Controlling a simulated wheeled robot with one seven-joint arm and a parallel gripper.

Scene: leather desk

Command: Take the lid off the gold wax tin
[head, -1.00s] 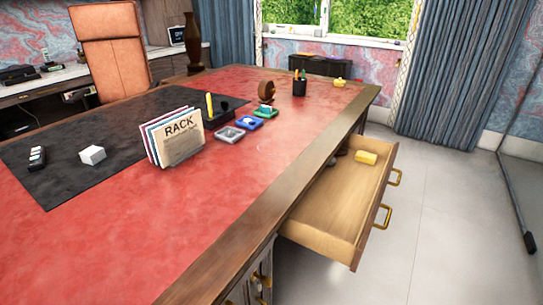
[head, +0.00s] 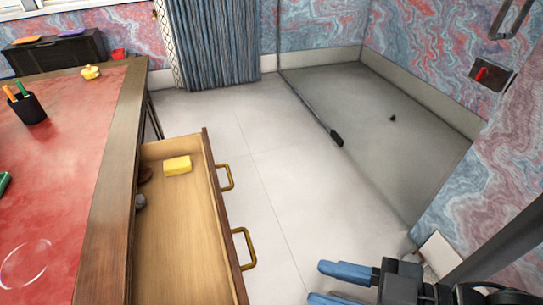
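I cannot pick out the gold wax tin for certain. A small yellow thing with a knob-like top (head: 91,72) stands on the far right corner of the desk; it is too small to tell whether it is a tin. In the open drawer (head: 180,250) lies a yellow block (head: 177,165). A dark brown thing (head: 145,175) and a grey thing (head: 140,202) lie by the drawer's left side, partly hidden by the desk edge. My gripper (head: 328,284), with blue fingers, is at the bottom, right of the drawer, its fingers apart and nothing seen between them.
The drawer sticks out from the desk (head: 100,225), with two brass handles (head: 246,248) on its front. A black pen cup (head: 28,107) and a clear ring-shaped thing (head: 25,264) are on the red desktop. The floor (head: 285,150) right of the drawer is clear.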

